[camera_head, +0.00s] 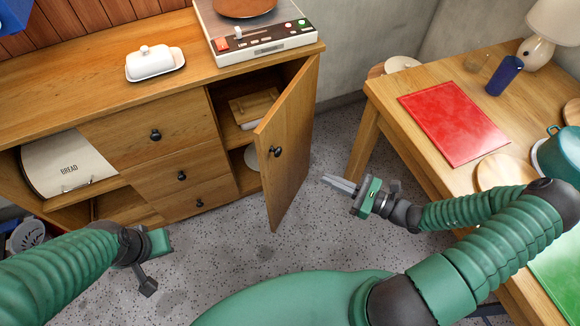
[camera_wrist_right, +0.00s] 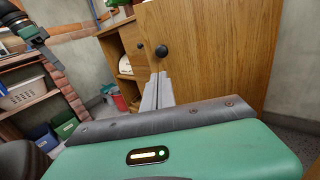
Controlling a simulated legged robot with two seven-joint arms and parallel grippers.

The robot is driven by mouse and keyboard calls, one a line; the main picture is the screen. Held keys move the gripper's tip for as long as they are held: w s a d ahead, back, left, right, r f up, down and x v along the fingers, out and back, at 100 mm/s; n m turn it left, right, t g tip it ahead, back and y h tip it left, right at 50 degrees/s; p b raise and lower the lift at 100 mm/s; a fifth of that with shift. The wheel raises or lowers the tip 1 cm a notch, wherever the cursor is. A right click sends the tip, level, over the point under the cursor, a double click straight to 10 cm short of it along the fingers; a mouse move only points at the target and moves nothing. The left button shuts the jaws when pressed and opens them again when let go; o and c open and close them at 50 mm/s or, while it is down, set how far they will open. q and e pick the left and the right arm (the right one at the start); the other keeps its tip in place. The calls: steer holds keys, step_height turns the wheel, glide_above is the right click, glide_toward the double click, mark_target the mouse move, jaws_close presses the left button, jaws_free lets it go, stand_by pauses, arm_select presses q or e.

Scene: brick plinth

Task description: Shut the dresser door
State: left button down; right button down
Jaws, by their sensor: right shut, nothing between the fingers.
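The wooden dresser (camera_head: 165,150) stands at the left in the head view. Its door (camera_head: 288,150) at the right end is swung wide open, with a round black knob (camera_head: 275,151) on it. The door also fills much of the right wrist view (camera_wrist_right: 215,50), with its knob (camera_wrist_right: 162,52) just above the fingers. My right gripper (camera_head: 325,180) is shut and empty, to the right of the door and apart from it in the head view; its fingers show in the wrist view (camera_wrist_right: 158,85). My left gripper (camera_head: 148,288) is at the lower left, its jaw state unclear.
The open compartment holds a wooden board (camera_head: 253,107) and other items. A wooden table (camera_head: 400,140) with a red mat (camera_head: 454,120) stands at the right. A white butter dish (camera_head: 154,63) and a record player (camera_head: 260,42) sit on the dresser. Speckled floor lies below the door.

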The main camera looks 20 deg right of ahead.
steer(key=b+x, duration=0.2)
steer(key=x, duration=1.1)
steer(key=shift+a+b, duration=0.2)
steer(key=shift+b, duration=0.2)
